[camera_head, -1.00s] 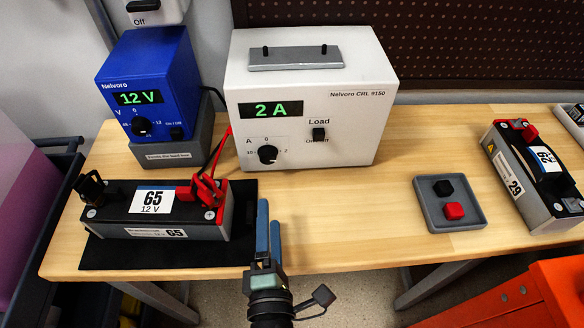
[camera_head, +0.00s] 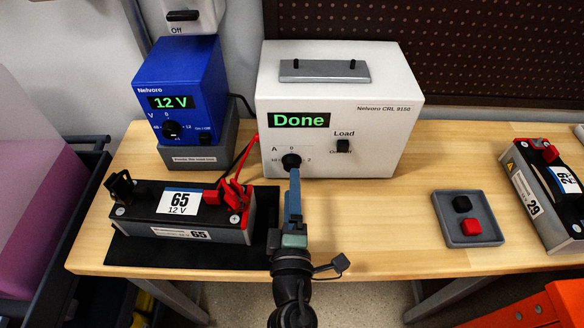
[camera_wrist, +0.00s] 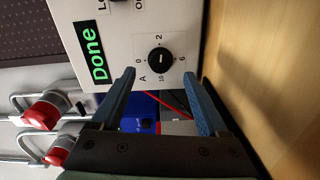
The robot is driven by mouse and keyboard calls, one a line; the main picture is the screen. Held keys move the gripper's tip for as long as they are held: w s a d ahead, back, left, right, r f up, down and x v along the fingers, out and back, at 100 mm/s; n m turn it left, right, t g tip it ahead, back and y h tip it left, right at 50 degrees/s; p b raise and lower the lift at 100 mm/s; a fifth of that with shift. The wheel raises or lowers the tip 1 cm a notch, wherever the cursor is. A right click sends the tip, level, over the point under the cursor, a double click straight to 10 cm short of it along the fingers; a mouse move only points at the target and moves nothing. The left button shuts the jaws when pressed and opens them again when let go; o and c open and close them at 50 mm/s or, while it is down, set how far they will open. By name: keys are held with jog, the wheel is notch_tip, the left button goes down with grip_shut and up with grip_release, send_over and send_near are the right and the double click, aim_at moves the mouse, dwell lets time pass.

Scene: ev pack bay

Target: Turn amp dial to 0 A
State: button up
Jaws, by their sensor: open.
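The amp dial (camera_head: 291,161) is a round black knob on the front of the white load unit (camera_head: 395,150). In the wrist view the dial (camera_wrist: 160,60) shows a short pale mark, with 0, 2, 6 and 10 printed around it; I cannot tell surely which number the mark points to. The unit's display (camera_head: 299,120) reads "Done" in green. My gripper (camera_head: 293,175) is in front of the dial, pointing at it. In the wrist view the open fingers (camera_wrist: 160,77) are either side of and just short of the dial, with nothing between them.
The Load switch (camera_head: 343,146) is right of the dial. The blue supply (camera_head: 180,90) reads 12 V. Battery 65 (camera_head: 165,222) with red and black clamps lies left of my arm on a black mat. A grey tray (camera_head: 490,235) is right; the bench between is clear.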

aim_at(292, 164)
jog(key=shift+w, duration=2.3)
grip_shut()
